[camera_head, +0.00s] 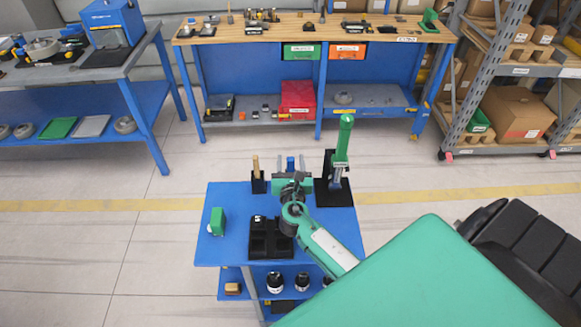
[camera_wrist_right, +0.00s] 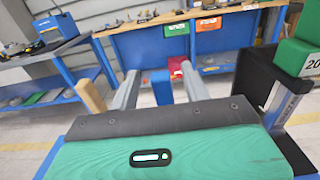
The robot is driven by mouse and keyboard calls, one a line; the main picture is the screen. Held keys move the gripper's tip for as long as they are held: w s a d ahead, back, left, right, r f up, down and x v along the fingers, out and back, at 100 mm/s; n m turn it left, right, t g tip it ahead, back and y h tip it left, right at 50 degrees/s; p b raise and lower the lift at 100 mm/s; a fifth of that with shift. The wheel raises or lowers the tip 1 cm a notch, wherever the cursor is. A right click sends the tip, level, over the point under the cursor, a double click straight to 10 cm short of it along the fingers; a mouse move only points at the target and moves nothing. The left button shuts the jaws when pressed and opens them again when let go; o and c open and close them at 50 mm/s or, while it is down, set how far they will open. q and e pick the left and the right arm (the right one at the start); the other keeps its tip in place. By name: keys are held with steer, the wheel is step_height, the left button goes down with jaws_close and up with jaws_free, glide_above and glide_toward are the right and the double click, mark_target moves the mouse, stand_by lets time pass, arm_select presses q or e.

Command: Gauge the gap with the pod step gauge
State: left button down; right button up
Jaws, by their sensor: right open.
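My right gripper (camera_head: 291,172) is over the back of the blue cart top (camera_head: 340,228), pointing away from me. In the right wrist view its fingers (camera_wrist_right: 158,84) are apart, with nothing clearly held. A small blue upright piece (camera_head: 290,163) stands just beyond the gripper; it also shows between the fingers (camera_wrist_right: 161,90) in the wrist view. A wooden-handled tool (camera_head: 255,164) stands in a black holder left of the gripper. A green-topped stand (camera_head: 343,140) on a black base is to its right. I cannot tell which item is the pod step gauge. My left gripper is out of view.
A black compartment tray (camera_head: 259,240) and a green block (camera_head: 217,221) are on the cart's near half. My right arm covers part of the tray's right side. A wood-topped workbench (camera_head: 225,33) stands behind, with shelving (camera_head: 465,75) at the right. Floor lies between.

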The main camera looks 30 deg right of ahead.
steer(key=shift+w+d, duration=0.15)
jaws_close()
steer(key=shift+r, duration=0.1)
step_height(320, 180, up, 20)
stand_by(0.8)
